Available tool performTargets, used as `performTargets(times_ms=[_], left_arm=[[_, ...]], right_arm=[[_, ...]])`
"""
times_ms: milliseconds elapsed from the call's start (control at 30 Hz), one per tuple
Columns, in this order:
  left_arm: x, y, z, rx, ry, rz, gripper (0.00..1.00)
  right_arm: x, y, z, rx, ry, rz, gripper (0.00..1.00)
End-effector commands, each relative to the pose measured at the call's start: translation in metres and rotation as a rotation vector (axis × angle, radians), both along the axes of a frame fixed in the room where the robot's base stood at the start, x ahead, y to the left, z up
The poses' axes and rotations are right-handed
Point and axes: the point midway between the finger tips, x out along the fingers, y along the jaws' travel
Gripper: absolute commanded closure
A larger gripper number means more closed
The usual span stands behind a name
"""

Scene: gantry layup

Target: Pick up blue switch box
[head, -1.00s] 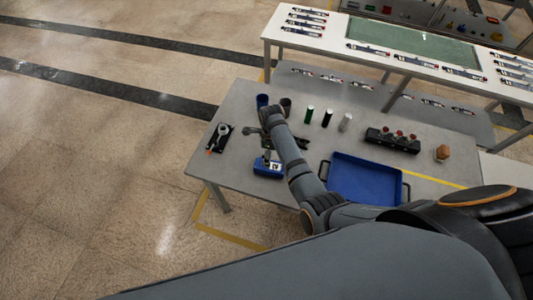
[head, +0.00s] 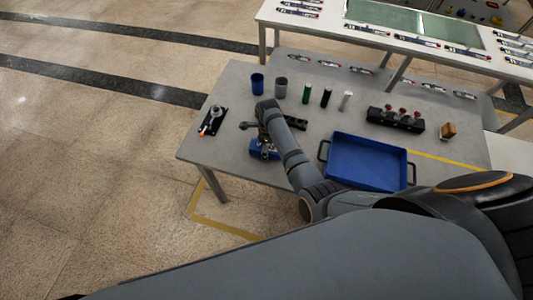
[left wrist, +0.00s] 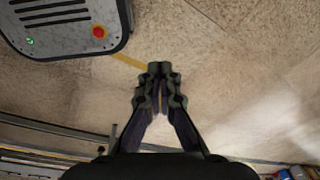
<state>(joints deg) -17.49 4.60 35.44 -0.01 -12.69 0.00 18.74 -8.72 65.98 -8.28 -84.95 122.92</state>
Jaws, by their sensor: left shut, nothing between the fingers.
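The blue switch box (head: 259,154) sits on the near left part of the grey table in the head view. My right arm's wrist is directly above it in the picture and covers part of its top. My right gripper (head: 262,136) is over or close to the box, but its fingertips are too small and hidden to read; I cannot tell whether it touches the box. In the left wrist view my left gripper (left wrist: 160,72) is shut and empty, above bare floor and away from the box.
A blue tray (head: 368,162) is right of my forearm. A blue cup (head: 257,83), a grey cup (head: 281,88) and small cylinders stand behind. A black holder with red-topped parts (head: 395,120) and a brown block (head: 448,131) are at right. A black device (head: 213,121) is at left.

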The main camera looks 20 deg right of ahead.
Motion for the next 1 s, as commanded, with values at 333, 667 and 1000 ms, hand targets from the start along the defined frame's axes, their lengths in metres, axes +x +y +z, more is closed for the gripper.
performTargets(times_ms=[333, 667, 1000], left_arm=[[0.004, 0.000, -0.013, 0.000, -0.005, 0.000, 1.00], [0.010, 0.000, -0.012, 0.000, -0.016, 0.000, 1.00], [0.007, 0.000, -0.012, 0.000, -0.010, 0.000, 1.00]], right_arm=[[0.000, 0.000, -0.012, 0.000, 0.000, 0.000, 0.23], [-0.001, 0.000, -0.012, 0.000, 0.001, 0.000, 0.68], [-0.001, 0.000, -0.011, 0.000, 0.001, 0.000, 0.84]])
